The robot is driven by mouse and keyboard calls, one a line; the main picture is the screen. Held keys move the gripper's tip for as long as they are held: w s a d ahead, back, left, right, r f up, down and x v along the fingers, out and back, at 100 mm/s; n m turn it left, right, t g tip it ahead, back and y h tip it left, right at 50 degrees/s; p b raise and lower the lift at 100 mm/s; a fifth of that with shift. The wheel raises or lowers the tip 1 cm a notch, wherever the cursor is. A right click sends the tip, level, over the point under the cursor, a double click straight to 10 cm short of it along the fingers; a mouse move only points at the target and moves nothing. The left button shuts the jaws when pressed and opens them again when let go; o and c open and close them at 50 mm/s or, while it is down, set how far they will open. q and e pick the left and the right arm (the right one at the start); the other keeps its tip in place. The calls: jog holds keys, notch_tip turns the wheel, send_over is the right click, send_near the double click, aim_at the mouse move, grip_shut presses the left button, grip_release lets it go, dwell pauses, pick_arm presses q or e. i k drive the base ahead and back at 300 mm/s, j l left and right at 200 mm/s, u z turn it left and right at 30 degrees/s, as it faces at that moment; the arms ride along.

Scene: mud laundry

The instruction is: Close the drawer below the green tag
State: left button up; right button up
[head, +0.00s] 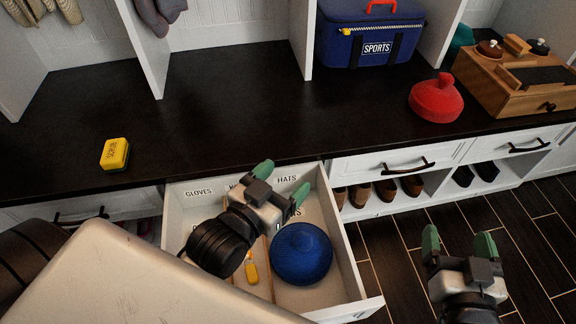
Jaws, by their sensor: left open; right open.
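A white drawer (349,276) stands pulled open below the dark bench top. Its compartments carry labels such as GLOVES and HATS. No green tag is visible; my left arm hides part of the drawer and its front. My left gripper (281,183) is open over the back of the open drawer, near the HATS label, with nothing between its fingers. My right gripper (458,243) is open and empty, to the right of the drawer, above the floor.
A round blue item (301,254) and a small orange-yellow item (251,270) lie in the drawer. A yellow box (115,154), red rounded object (435,99), blue SPORTS bag (368,40) and wooden box (515,85) stand on the bench. Shut drawers (395,162) and shoes are right.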

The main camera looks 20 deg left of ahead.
aim_at(340, 297)
jog(key=k+l, duration=0.85)
